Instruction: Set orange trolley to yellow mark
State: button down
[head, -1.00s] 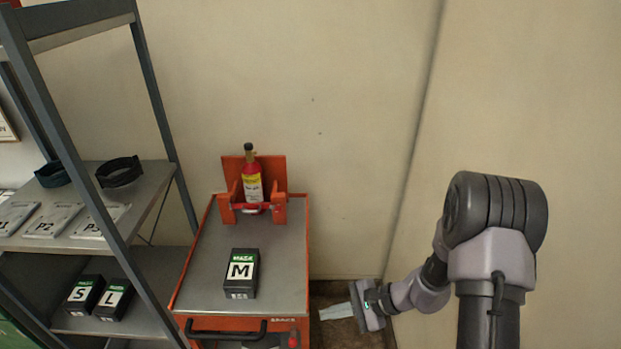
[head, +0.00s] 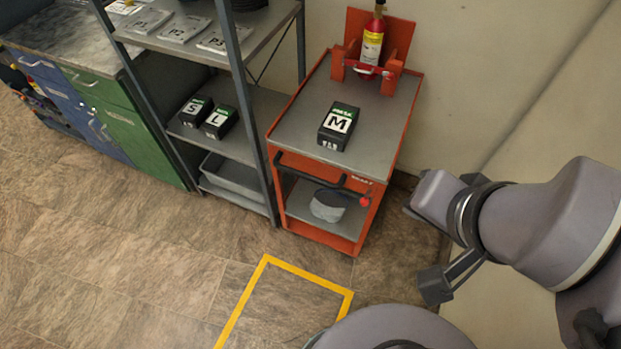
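The orange trolley (head: 387,153) stands against the back wall, just right of the shelf rack. Its black handle (head: 322,181) faces me, with a red knob (head: 365,201) at the right end. The yellow mark (head: 240,302) is a taped outline on the floor in front of the trolley; its near part is cut off by the frame and by my body. The trolley stands behind the mark, outside it. My gripper (head: 424,250) is right of the trolley, apart from it. Its dark fingers look spread and empty, partly hidden by my arm.
The trolley carries a black M box (head: 335,128) and a red bottle (head: 372,42) in an orange holder; a grey item (head: 328,206) lies on its lower shelf. The metal rack (head: 246,136) stands close on its left, the wall on its right. The floor in front is clear.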

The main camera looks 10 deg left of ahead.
aim_at(367, 160)
jog(key=u, duration=0.55)
jog(key=i+j+u, duration=0.15)
jog(key=j, duration=0.95)
jog(key=k, duration=0.05)
